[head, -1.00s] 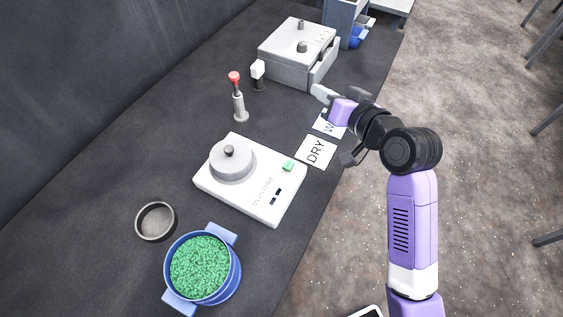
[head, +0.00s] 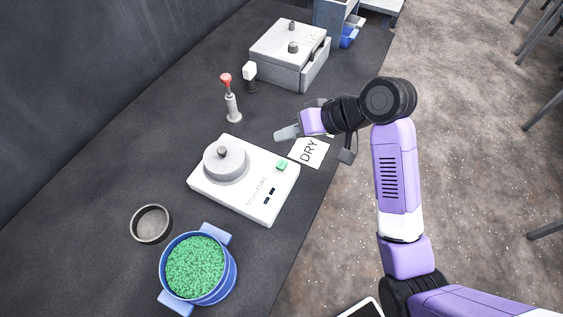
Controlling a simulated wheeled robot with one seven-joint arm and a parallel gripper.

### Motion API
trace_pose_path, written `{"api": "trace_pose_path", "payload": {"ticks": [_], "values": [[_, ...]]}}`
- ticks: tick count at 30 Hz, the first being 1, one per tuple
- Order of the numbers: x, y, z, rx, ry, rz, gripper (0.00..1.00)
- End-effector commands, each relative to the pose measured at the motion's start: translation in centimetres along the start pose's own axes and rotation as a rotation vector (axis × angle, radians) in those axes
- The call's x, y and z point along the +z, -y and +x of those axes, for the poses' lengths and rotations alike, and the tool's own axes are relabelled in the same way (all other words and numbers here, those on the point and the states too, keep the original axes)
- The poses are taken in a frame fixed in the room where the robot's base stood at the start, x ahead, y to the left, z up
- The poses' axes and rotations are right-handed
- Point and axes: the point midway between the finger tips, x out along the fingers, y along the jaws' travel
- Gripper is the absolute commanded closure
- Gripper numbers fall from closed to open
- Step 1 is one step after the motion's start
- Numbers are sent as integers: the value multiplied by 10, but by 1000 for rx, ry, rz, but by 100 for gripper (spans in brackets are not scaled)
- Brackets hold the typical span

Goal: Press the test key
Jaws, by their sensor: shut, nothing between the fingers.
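A white moisture tester (head: 222,194) sits on the dark bench, with a grey round lid (head: 226,168) on its left part. A small green key (head: 282,165) is at its upper right corner; I take it as the test key. Two dark marks or small displays (head: 269,196) lie below it. My gripper (head: 278,135) is shut and empty, above the bench just beyond the green key, apart from it. Its fingers point left.
A DRY card (head: 309,151) lies right of the tester, with another card mostly hidden under my arm. A red-topped grey tool (head: 231,100) stands behind. A blue pot of green granules (head: 196,267) and a dark bowl (head: 151,223) are in front. A grey drawer box (head: 285,60) stands farther back.

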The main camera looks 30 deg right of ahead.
Motion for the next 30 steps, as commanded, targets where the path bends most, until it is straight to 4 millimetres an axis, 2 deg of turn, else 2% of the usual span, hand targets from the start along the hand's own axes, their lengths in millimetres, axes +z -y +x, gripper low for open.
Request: {"api": "trace_pose_path", "payload": {"ticks": [8, 30], "values": [[6, -6, 8, 1, -1, 0, 100], [44, -43, 60, 0, -1, 1, 100]]}}
